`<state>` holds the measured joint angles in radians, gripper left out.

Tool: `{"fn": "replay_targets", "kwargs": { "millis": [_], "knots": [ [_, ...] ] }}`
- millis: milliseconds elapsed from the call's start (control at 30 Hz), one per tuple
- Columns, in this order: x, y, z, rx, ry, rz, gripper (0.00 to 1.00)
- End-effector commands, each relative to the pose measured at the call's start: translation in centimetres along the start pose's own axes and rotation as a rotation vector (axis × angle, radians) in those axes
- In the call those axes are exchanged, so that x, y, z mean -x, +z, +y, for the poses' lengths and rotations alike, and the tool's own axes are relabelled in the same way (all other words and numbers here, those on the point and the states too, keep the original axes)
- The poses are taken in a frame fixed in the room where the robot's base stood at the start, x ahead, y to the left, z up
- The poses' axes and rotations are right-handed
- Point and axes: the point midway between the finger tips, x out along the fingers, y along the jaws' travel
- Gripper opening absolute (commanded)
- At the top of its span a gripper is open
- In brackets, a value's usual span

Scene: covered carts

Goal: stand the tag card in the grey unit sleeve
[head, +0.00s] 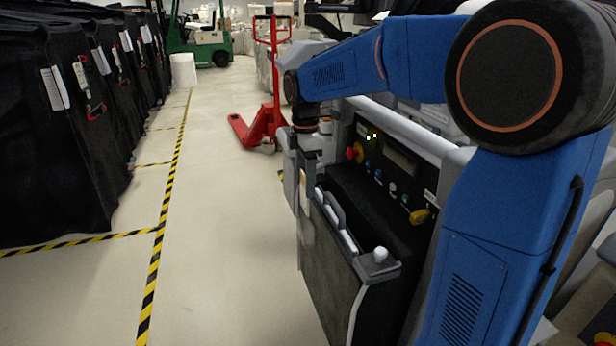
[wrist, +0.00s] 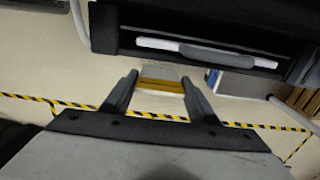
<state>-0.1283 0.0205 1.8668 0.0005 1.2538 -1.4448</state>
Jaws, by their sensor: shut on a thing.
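My gripper (wrist: 160,79) is shut on the tag card (wrist: 162,84), a pale card with a yellow band, held between its two fingers. In the head view my gripper (head: 304,172) is low beside the dark front of a control unit, and a pale strip below it looks like the card. A dark, grey-edged holder (head: 330,283) with white pieces and a grey handle is just right of and below the gripper. It shows at the top of the wrist view (wrist: 215,72), apart from the card. I cannot tell for certain which part is the grey unit sleeve.
The control panel (head: 400,190) has a red knob, small buttons and a yellow key-like part. Black covered carts (head: 40,150) with white tags line the left. A red pallet jack (head: 268,110) stands behind. Yellow-black tape (head: 165,200) marks the open floor between.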

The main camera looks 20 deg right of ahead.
Motion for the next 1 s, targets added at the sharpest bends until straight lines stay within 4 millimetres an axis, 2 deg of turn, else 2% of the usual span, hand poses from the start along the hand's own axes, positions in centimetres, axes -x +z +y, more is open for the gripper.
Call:
{"fn": "replay_targets", "kwargs": {
  "millis": [1000],
  "knots": [
    [-6.5,0.0,0.0,-0.002,-0.001,0.0,0.33]
  ]
}}
